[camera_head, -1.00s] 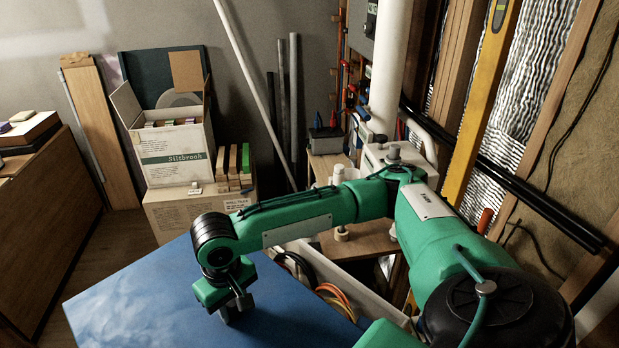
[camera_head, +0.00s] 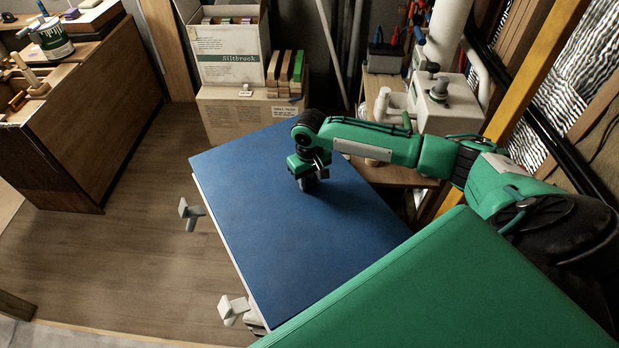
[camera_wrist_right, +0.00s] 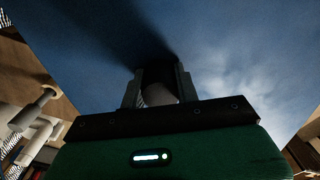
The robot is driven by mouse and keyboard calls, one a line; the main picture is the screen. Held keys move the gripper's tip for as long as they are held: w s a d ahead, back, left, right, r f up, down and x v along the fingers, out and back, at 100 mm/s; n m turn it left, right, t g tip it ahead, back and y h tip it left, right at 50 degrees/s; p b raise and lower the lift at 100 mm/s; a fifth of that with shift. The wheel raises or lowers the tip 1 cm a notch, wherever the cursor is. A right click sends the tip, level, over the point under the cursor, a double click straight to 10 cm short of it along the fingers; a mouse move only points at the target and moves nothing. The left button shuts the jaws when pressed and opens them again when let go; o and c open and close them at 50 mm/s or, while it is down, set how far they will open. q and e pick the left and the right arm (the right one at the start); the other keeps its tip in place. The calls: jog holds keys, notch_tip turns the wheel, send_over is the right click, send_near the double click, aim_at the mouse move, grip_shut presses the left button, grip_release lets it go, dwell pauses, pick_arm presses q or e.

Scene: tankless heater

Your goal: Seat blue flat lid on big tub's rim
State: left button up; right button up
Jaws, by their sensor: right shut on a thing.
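The blue flat lid (camera_head: 285,235) lies roughly level over the big white tub in the head view. A thin strip of the tub's white side (camera_head: 227,243) shows along the lid's left edge. I cannot tell whether the lid touches the rim all round. My right gripper (camera_head: 308,183) points down at the lid's far part. It is shut on the lid's small grip; the right wrist view shows a pale round piece (camera_wrist_right: 158,95) between the fingers, against the blue lid. The lid's near right part is hidden by a green surface. My left gripper is not in view.
Two pale T-shaped pieces (camera_head: 190,213) stick out beside the tub's left side. Cardboard boxes (camera_head: 245,115) stand behind the lid. A pale pump-like unit (camera_head: 440,100) stands on a wooden shelf at back right. The wooden floor at left is clear, up to a brown cabinet (camera_head: 90,120).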

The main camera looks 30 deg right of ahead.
aim_at(309, 189)
jog(key=shift+a+r, duration=0.1)
jog(key=shift+r+p, duration=0.15)
jog(key=shift+p, duration=0.55)
notch_tip(309, 189, down, 2)
jog(key=shift+s+f, duration=0.1)
jog(key=shift+f, duration=0.85)
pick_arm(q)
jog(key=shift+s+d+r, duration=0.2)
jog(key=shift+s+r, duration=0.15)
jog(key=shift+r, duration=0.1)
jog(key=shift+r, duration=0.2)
pick_arm(e)
jog(key=shift+f, duration=0.35)
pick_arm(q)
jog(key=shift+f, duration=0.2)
pick_arm(e)
jog(key=shift+f, duration=0.9)
jog(key=o, duration=1.2)
